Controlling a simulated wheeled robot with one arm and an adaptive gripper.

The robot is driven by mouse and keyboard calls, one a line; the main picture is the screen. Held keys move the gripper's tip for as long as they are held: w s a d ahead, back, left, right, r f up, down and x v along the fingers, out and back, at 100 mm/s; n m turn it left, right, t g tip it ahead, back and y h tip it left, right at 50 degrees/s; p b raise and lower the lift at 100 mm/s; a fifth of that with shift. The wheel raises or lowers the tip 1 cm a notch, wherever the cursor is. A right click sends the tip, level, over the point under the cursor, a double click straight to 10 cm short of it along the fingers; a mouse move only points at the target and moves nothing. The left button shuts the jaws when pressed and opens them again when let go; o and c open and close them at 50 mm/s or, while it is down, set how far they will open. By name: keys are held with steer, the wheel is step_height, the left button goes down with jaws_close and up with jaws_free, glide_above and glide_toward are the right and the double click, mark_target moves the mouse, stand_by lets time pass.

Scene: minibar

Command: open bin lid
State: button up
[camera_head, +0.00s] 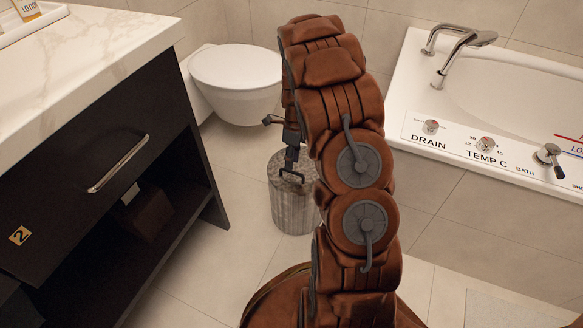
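The bin (294,209) is a grey, streaked metal cylinder standing upright on the tiled floor in the middle of the view. Its lid (281,163) is on top and looks closed, though my brown arm hides the right side of the bin. A dark loop handle (291,175) shows at the top of the lid. My gripper (291,158) points down just above the lid, at or very near the handle. Its fingers are small and partly hidden behind my arm, so I cannot tell whether they touch or grip the handle.
A dark vanity with a marble top (80,75) and drawer handle (118,163) stands on the left. A white toilet (238,80) is behind the bin. A bathtub with taps (455,45) fills the right. Bare floor (215,250) lies left of the bin.

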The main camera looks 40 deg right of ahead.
steer(key=shift+s+a+f+b, duration=0.1)
steer(key=shift+a+f+b, duration=0.05)
steer(key=shift+f, duration=0.55)
steer(key=shift+s+a+f+b, duration=0.1)
steer(key=shift+f+b, duration=0.05)
steer(key=shift+f, duration=0.55)
jaws_close()
